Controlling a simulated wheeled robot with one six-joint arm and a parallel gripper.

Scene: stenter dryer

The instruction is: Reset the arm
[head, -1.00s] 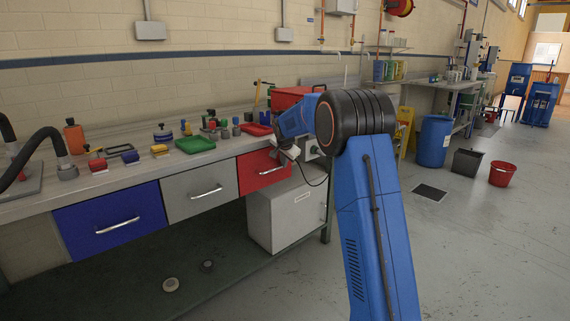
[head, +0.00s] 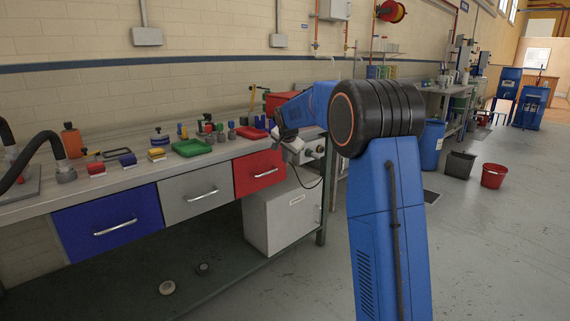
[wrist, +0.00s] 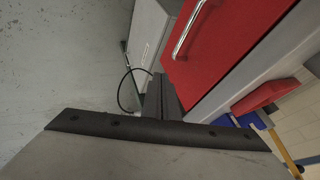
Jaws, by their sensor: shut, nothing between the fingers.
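My blue arm stands at the centre right of the head view, with its black elbow joint high and its forearm reaching left toward the workbench (head: 120,178). The wrist end is by the red drawer (head: 258,172); the fingers are too small to make out there. In the wrist view my gripper (wrist: 163,90) shows as dark fingers close together, with nothing between them. The red drawer (wrist: 225,50) with its metal handle lies just beyond and to the right of the fingers. I cannot tell whether they touch anything.
The bench top holds a green tray (head: 192,147), an orange bottle (head: 72,140) and several small tools. A grey cabinet (head: 282,215) stands under the bench. A blue barrel (head: 432,145) and a red bucket (head: 494,175) stand at right. The floor at lower right is clear.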

